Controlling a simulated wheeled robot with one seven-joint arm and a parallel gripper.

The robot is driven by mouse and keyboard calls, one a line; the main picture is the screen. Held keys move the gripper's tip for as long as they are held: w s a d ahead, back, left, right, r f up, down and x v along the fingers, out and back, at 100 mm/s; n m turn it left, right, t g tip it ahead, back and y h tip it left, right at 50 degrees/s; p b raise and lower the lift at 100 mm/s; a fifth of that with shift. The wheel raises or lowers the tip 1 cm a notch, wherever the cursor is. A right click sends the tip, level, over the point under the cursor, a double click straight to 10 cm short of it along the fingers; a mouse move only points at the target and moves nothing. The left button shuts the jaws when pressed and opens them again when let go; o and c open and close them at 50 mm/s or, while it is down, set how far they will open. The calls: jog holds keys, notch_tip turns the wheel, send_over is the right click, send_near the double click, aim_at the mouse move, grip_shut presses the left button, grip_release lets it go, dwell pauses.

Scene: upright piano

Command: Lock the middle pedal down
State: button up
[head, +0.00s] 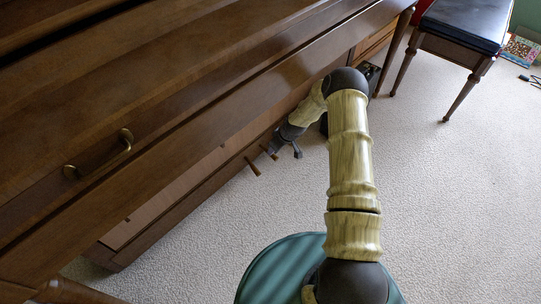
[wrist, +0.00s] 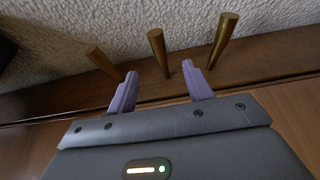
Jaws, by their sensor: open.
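Three brass pedals stick out of the piano's lower board. In the wrist view the middle pedal (wrist: 158,48) shows between my gripper's (wrist: 160,69) two purple fingers, with its free end beyond the fingertips. The fingers are apart with nothing gripped; I cannot tell whether either touches it. One outer pedal (wrist: 103,61) is left of the left finger and the other (wrist: 224,38) is right of the right finger. In the head view my gripper (head: 284,147) is low by the pedals; a near pedal (head: 253,167) and another (head: 268,152) show, the third is hidden.
The wooden piano body (head: 150,110) with a brass handle (head: 98,156) fills the left and overhangs the pedals. A black-topped bench (head: 465,23) stands at the back right. Pale carpet (head: 450,190) in front is mostly free. Small items (head: 521,50) lie at the far right.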

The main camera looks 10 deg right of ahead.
jog(key=b+x, duration=0.4)
jog(key=x, duration=0.2)
jog(key=shift+w+f, duration=0.1)
jog(key=shift+f, duration=0.25)
